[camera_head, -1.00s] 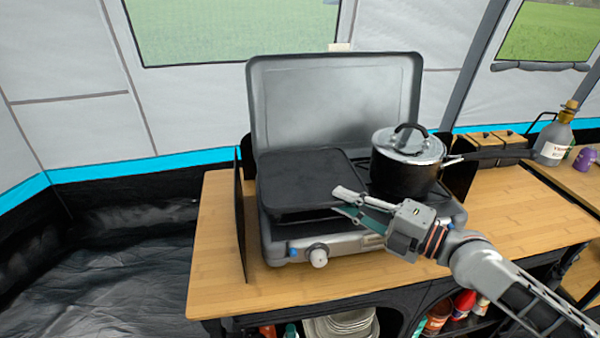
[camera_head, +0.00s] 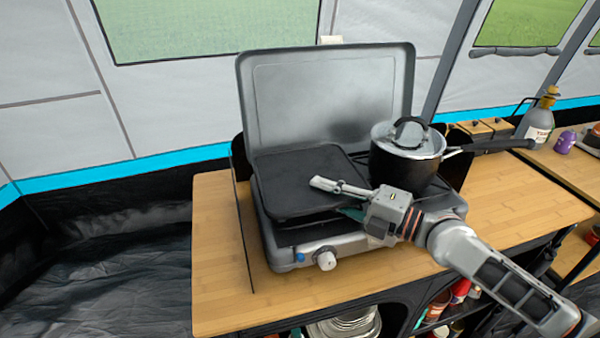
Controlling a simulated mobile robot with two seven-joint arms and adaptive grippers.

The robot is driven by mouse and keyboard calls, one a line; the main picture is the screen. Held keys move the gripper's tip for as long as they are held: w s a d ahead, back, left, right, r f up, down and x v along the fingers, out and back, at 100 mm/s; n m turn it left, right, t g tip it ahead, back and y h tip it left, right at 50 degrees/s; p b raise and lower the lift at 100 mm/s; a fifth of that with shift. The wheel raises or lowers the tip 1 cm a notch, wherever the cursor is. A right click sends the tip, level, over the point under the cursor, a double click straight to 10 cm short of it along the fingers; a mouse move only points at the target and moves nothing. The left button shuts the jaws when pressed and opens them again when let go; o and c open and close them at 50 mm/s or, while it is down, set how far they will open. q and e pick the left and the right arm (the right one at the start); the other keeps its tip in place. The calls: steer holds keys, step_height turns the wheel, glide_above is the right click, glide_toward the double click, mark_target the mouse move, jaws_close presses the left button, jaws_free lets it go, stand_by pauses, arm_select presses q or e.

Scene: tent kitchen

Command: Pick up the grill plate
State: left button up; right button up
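The grill plate (camera_head: 295,178) is a flat black plate on the left half of the grey camping stove (camera_head: 322,246). My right gripper (camera_head: 338,198) reaches in from the right to the plate's front right edge. One light grey finger lies over the plate's top. A teal finger pad shows lower, at the plate's front edge. The fingers look spread, with the plate's edge between them; any contact is hard to see. The plate rests on the stove. My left gripper is not in view.
A lidded pot (camera_head: 407,155) stands on the stove's right half, close behind my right gripper, its handle pointing right. The stove's raised lid (camera_head: 325,95) stands behind the plate. The wooden counter (camera_head: 225,260) is clear at left and front. A bottle (camera_head: 538,117) stands far right.

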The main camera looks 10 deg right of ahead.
jaws_close()
steer(key=shift+r, duration=0.15)
steer(key=shift+r, duration=0.1)
